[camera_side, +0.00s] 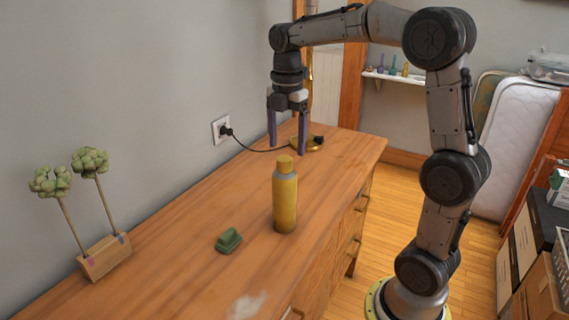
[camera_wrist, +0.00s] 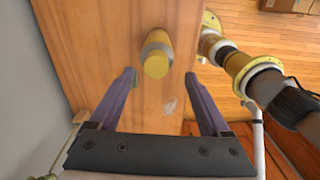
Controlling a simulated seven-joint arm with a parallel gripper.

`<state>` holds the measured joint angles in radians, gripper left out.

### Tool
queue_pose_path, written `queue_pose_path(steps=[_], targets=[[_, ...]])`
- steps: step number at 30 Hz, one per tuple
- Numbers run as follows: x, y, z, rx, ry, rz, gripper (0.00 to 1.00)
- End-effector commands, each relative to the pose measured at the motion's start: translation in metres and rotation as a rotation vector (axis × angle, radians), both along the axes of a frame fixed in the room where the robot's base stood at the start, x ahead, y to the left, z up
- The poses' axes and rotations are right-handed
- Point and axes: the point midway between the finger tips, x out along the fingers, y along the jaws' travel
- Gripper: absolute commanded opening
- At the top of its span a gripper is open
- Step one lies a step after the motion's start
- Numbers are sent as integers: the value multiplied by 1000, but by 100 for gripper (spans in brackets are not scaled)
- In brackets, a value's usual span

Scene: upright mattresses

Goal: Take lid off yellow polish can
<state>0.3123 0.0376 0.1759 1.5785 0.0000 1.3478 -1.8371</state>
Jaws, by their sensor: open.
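The yellow polish can (camera_side: 285,202) stands upright on the wooden dresser top, with a grey band below its yellow lid (camera_side: 285,164). The lid is on the can. In the wrist view the lid (camera_wrist: 156,65) shows from above, ahead of the fingertips and between their lines, with part of the can (camera_wrist: 157,40) behind it. My gripper (camera_side: 287,149) is open and empty, fingers pointing down, above and behind the can in the side view. Its two purple fingers also show in the wrist view (camera_wrist: 160,76). Nothing touches the can except the dresser.
A green block-like object (camera_side: 228,240) lies left of the can on the dresser (camera_side: 180,255). A wooden holder with two green-topped sticks (camera_side: 104,257) stands farther left. A black cord runs from the wall outlet (camera_side: 221,129) to a brass-coloured base (camera_side: 307,144) behind the can.

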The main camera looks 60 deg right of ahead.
Motion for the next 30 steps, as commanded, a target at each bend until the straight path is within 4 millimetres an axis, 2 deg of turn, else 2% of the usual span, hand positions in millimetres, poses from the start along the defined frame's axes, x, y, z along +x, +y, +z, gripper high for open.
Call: queue_pose_path(steps=[3, 9, 18, 30], targets=[[4, 0, -19, 2, 6, 0, 81], [5, -1, -41, 1, 4, 0, 81], [5, -1, -44, 1, 2, 0, 79], [5, -1, -44, 0, 2, 0, 7]])
